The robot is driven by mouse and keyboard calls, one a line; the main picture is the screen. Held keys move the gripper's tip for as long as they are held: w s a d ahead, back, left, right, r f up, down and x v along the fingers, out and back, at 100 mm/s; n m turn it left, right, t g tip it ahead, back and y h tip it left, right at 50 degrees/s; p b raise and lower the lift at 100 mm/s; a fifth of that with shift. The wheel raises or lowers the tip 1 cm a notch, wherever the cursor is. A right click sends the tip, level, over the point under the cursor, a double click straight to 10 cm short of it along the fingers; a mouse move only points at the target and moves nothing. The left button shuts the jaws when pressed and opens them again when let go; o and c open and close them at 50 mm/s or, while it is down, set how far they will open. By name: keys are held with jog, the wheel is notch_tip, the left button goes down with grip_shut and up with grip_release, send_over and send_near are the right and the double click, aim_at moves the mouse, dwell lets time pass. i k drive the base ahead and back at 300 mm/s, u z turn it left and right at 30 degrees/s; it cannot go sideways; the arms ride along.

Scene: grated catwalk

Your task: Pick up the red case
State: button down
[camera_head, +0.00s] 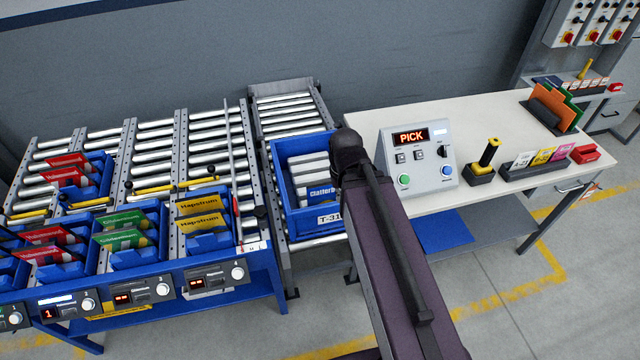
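Red cases with white lettering stand in blue bins on the roller rack at the left. A pair is in the upper bin, one of them being the upper red case (68,160). Another pair is in the lower-left bin, including the lower red case (45,233). A small red block (585,153) also lies at the right end of the white table. My dark arm rises from the bottom of the picture to a black rounded joint over the table's left edge. No gripper fingers show, so I cannot see what they hold.
A blue tote (275,172) marked T-31 holds white boxes on the roller lane. Green cases (124,220) and yellow cases (199,204) fill nearby bins. The white table (440,112) bears a PICK control box (418,155), a yellow-handled tool (486,160) and card holders. Its back left is clear.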

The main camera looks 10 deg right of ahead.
aim_at(50, 253)
jog(key=u, duration=0.1)
jog(key=i, duration=0.95)
jog(key=z, duration=0.1)
